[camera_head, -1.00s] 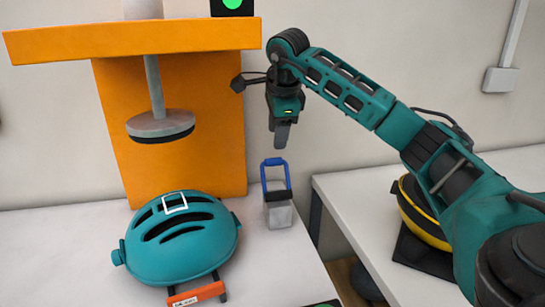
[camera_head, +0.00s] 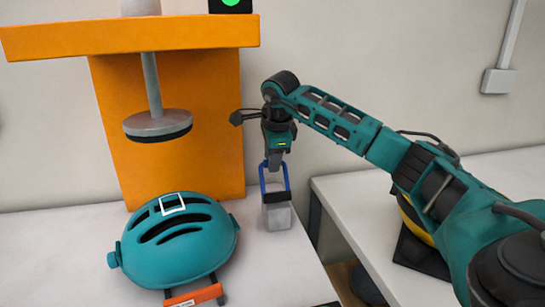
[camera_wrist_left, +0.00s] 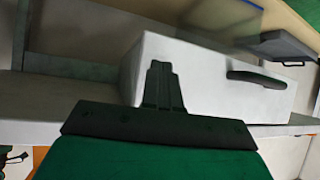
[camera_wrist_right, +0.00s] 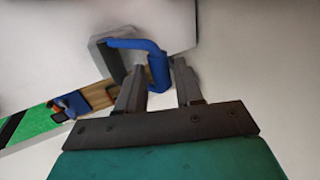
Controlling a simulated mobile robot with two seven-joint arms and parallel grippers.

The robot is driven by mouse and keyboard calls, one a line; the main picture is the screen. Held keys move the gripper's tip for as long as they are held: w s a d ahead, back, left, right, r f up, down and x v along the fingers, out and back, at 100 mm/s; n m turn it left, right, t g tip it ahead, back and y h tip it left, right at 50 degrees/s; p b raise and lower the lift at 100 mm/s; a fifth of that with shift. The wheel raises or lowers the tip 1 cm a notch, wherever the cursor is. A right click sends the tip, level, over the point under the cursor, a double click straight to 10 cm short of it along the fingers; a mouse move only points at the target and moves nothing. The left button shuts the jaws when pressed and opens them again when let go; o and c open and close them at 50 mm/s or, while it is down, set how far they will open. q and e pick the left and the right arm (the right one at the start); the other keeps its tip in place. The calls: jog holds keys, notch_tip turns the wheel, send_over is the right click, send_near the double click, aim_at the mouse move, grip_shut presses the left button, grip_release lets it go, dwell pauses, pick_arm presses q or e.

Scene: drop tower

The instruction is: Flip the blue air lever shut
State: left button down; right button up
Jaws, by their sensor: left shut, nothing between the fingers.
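The blue air lever (camera_head: 275,180) is a blue U-shaped handle standing upright on a small grey block (camera_head: 278,217), right of the orange tower. My right gripper (camera_head: 275,163) points down at the top of the lever. In the right wrist view the lever (camera_wrist_right: 154,62) lies at the tips of my right gripper (camera_wrist_right: 157,80), whose fingers are apart. One end of the blue bar shows between them; I cannot tell whether they touch it. My left gripper (camera_wrist_left: 160,75) is shut and empty, seen only in the left wrist view.
A teal helmet (camera_head: 170,245) rests on the table left of the block. A grey disc weight (camera_head: 157,125) hangs over it from the orange tower (camera_head: 195,95). A gap separates this table from the right-hand one. A white box (camera_wrist_left: 210,75) is near my left gripper.

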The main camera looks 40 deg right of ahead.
grip_shut()
dwell(0.5)
